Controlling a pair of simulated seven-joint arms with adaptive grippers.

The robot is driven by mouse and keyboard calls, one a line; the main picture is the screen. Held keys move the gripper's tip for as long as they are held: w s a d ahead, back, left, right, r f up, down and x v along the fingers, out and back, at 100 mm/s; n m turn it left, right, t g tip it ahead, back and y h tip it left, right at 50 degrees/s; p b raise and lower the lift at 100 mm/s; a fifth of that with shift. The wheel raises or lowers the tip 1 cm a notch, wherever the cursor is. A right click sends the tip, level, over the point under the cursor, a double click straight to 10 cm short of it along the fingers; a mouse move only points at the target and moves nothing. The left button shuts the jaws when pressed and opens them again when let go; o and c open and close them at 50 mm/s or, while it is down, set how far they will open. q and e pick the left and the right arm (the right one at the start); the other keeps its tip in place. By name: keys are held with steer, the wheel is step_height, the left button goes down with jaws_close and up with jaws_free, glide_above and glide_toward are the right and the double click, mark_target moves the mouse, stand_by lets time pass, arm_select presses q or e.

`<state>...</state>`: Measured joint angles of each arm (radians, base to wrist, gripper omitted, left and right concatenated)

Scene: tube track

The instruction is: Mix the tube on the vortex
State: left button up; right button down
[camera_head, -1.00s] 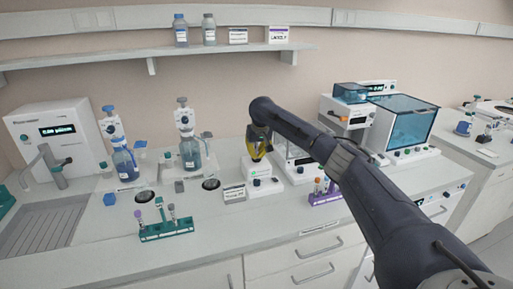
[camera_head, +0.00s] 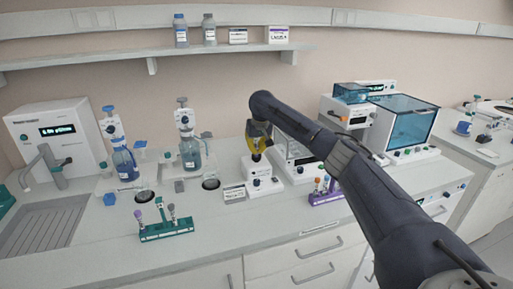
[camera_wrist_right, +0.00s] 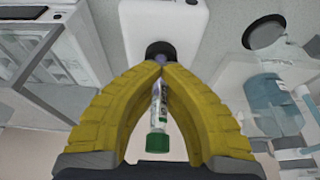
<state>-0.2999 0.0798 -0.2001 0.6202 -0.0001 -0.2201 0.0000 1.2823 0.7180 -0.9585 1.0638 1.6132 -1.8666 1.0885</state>
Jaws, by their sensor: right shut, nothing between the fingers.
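The vortex mixer (camera_head: 261,182) is a small white box with a dark knob, standing mid-bench in the head view. Its dark cup (camera_wrist_right: 160,48) shows at the top of the wrist view. My right gripper (camera_head: 257,156) has yellow fingers and points down just over the cup. In the wrist view its fingertips (camera_wrist_right: 160,64) meet in front of the cup. A tube with a green cap (camera_wrist_right: 158,142) and a printed label shows in the gap behind the fingertips, its purplish lower end towards the cup. The fingers are shut, with no grip on the tube. My left gripper is not in view.
A teal rack (camera_head: 166,231) with several tubes stands at the front left. A purple rack (camera_head: 327,198) stands right of the mixer, near my right arm. A small label card (camera_head: 234,194) lies left of the mixer. The bench front between the racks is clear.

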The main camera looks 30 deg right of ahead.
mark_target(257, 139)
steer(key=shift+r, duration=2.4)
steer(key=shift+r, duration=0.2)
steer(key=shift+w+r+g, duration=0.1)
steer(key=shift+r+g, duration=0.2)
steer(key=shift+r, duration=0.4)
steer(key=shift+s+r, duration=0.3)
steer(key=shift+r, duration=0.1)
steer(key=shift+f, duration=1.4)
stand_by(2.9)
